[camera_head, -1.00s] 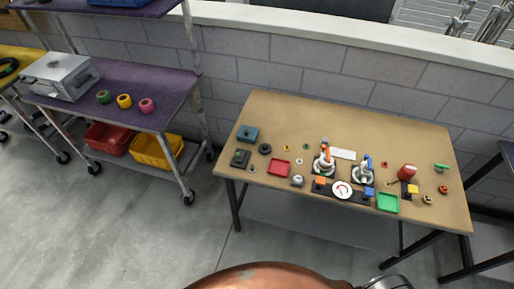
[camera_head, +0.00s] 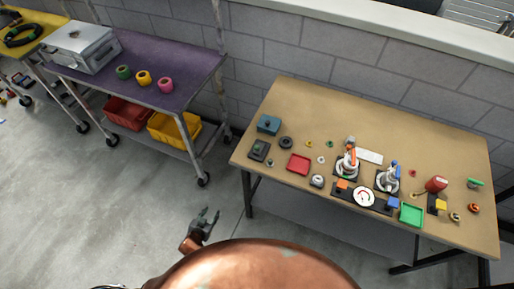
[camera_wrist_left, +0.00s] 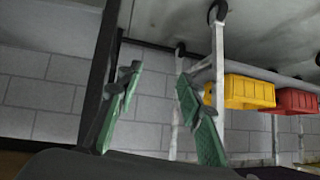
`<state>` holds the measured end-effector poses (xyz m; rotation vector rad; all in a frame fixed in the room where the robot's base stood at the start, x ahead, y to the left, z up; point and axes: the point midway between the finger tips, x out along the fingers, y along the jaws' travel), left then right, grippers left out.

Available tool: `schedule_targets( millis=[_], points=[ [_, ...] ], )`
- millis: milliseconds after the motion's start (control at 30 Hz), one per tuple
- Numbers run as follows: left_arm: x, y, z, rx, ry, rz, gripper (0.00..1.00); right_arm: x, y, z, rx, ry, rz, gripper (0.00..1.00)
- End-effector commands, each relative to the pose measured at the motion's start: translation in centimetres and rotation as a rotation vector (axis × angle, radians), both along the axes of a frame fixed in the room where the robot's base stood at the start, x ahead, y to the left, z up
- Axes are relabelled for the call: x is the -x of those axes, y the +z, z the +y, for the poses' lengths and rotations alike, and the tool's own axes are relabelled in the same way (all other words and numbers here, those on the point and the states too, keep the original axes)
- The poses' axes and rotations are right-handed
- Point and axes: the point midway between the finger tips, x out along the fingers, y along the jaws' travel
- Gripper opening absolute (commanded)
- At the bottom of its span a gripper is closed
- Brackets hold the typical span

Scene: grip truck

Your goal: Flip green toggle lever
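A small item with a green lever-like top (camera_head: 475,183) stands at the right end of the brown table (camera_head: 420,130). A dark box with a green part on top (camera_head: 258,149) sits at the table's left end; I cannot tell from here which one is the toggle lever. My left gripper (camera_head: 209,217) is over the floor, left of the table and apart from everything on it. In the left wrist view its two green-padded fingers (camera_wrist_left: 158,92) are spread with nothing between them. My right gripper is not in view.
The table holds a red tray (camera_head: 290,166), a green tray (camera_head: 402,217), two small robot-arm models (camera_head: 348,160) and a red can (camera_head: 436,184). A purple-topped cart (camera_head: 190,65) with a yellow bin (camera_head: 160,128) stands left. Floor between is clear.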

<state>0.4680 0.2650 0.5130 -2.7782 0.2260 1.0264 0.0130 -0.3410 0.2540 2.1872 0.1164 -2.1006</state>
Motion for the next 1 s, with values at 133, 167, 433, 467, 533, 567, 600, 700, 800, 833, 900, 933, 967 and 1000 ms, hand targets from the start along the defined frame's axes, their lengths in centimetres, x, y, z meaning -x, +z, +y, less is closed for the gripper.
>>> schedule_targets(
  millis=[133, 167, 433, 467, 533, 567, 600, 700, 800, 833, 900, 933, 967, 1000],
  points=[
    [-7.1, 13.6, -4.2, 0.054, -0.043, -0.248, 0.35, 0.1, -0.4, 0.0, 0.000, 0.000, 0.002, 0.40],
    [-7.9, 16.0, -4.9, 0.066, -0.050, -0.288, 0.35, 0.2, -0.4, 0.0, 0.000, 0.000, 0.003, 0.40],
    [-10.3, 31.7, -9.6, 0.157, -0.112, -0.552, 0.35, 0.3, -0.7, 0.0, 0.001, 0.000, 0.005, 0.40],
    [-10.4, 32.7, -10.5, 0.167, -0.135, -0.577, 0.35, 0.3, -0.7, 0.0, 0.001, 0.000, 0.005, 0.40],
    [-10.6, 33.7, -12.6, 0.193, -0.195, -0.615, 0.35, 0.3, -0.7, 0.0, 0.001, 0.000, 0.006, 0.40],
    [-10.7, 34.0, -13.3, 0.201, -0.218, -0.627, 0.35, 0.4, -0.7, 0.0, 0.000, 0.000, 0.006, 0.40],
    [-10.7, 34.2, -14.2, 0.212, -0.246, -0.639, 0.35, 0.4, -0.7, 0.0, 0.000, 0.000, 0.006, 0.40],
    [-10.6, 34.6, -16.1, 0.235, -0.305, -0.662, 0.35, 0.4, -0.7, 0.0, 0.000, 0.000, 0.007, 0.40],
    [-10.8, 34.7, -17.4, 0.249, -0.340, -0.673, 0.35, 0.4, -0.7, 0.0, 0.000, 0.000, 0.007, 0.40],
    [-10.9, 34.8, -17.6, 0.250, -0.344, -0.675, 0.35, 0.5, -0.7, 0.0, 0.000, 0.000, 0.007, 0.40],
    [-11.6, 34.8, -18.1, 0.252, -0.347, -0.676, 0.35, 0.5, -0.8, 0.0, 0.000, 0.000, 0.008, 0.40],
    [-12.0, 34.7, -18.3, 0.252, -0.347, -0.676, 0.35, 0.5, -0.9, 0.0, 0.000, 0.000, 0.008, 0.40],
    [-12.4, 34.8, -18.5, 0.252, -0.347, -0.676, 0.35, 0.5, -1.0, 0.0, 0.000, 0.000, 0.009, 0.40],
    [-13.0, 34.8, -18.8, 0.252, -0.347, -0.676, 0.35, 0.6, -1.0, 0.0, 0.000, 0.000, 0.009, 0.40]
  ],
)
